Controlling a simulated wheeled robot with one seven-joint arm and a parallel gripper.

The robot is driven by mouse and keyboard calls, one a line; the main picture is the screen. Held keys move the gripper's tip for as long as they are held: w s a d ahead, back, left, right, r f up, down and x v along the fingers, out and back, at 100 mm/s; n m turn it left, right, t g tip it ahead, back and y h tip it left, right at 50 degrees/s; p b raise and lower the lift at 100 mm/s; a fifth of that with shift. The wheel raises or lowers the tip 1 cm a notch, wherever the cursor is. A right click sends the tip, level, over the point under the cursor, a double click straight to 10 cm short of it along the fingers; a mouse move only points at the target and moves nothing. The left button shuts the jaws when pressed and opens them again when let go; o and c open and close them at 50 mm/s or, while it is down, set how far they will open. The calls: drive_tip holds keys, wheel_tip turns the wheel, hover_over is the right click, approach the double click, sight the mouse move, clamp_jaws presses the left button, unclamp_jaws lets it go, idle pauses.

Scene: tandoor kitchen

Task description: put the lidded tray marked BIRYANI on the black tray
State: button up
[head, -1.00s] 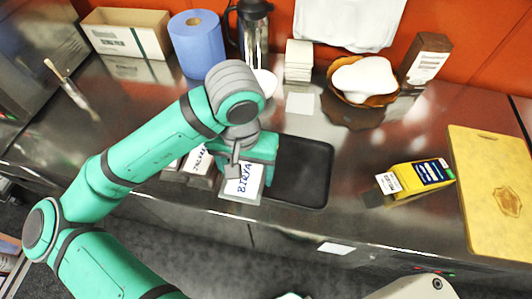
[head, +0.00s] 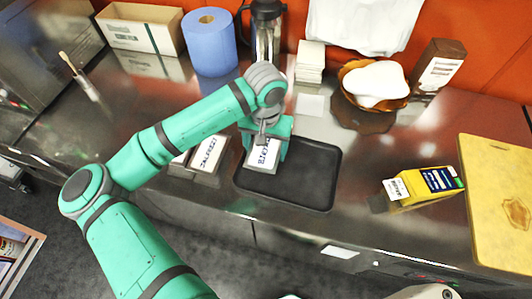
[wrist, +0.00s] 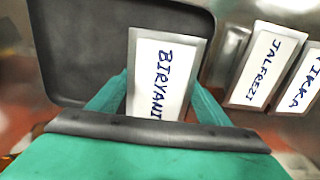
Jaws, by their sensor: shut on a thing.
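The lidded tray marked BIRYANI (head: 264,154) has a white lid with dark hand lettering and grey sides. My gripper (head: 265,138) is shut on it, with a finger at each long side. In the wrist view the BIRYANI tray (wrist: 157,70) sits between my green fingers (wrist: 155,95). The black tray (head: 312,190) lies flat on the steel counter. The BIRYANI tray is over the left part of the black tray; I cannot tell whether it touches the black tray's floor. The wrist view shows the black tray (wrist: 75,50) behind and left of it.
Lidded trays marked JALFREZI (head: 209,153) and TIKKA (wrist: 300,80) stand left of the black tray in the head view. A yellow carton (head: 425,186) lies to the right, near a yellow board (head: 495,200). The black tray's right part is empty.

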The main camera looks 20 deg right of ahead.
sight(265, 149)
drive_tip(key=shift+s+f, duration=0.1)
drive_tip(key=shift+f, duration=1.15)
drive_tip(key=shift+f, duration=0.2)
drive_tip(key=o, duration=1)
drive_tip(key=shift+o, duration=0.2)
wheel_tip(265, 149, up, 12)
drive_tip(key=shift+r, duration=0.25)
